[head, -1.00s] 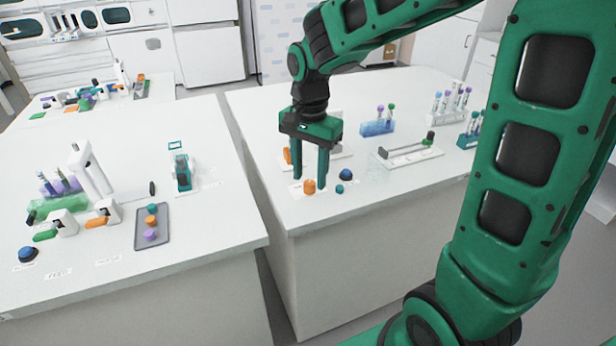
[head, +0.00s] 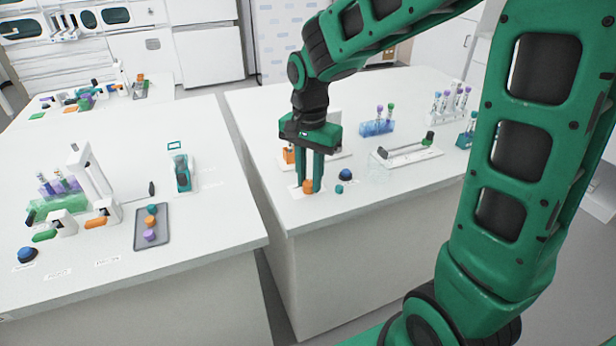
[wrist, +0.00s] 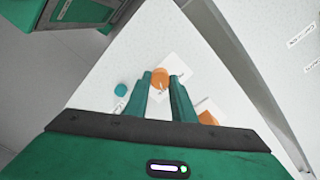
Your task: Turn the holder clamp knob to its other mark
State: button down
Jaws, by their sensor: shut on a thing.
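An orange knob (head: 308,188) stands on a small white plate near the front left corner of the right-hand table. My gripper (head: 311,184) points down over it, with its green fingers closed on the knob. In the wrist view the knob (wrist: 160,75) sits between the two fingertips (wrist: 163,79). A small dark line shows on the plate beside it, but I cannot read which mark the knob faces.
A small teal piece (head: 339,188) and a blue dome button (head: 346,175) stand just right of the knob. An orange part (head: 288,155) is behind my fingers. A blue tube rack (head: 377,128) and a white fixture (head: 408,157) stand further back. The table's front edge is close.

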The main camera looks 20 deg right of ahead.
jog(key=shift+w+n, duration=0.1)
jog(key=shift+n, duration=0.2)
jog(key=n, duration=1.3)
jog(key=shift+a+r, duration=0.1)
jog(key=shift+w, duration=0.1)
dwell(0.4)
jog(key=c, duration=1.5)
grip_release()
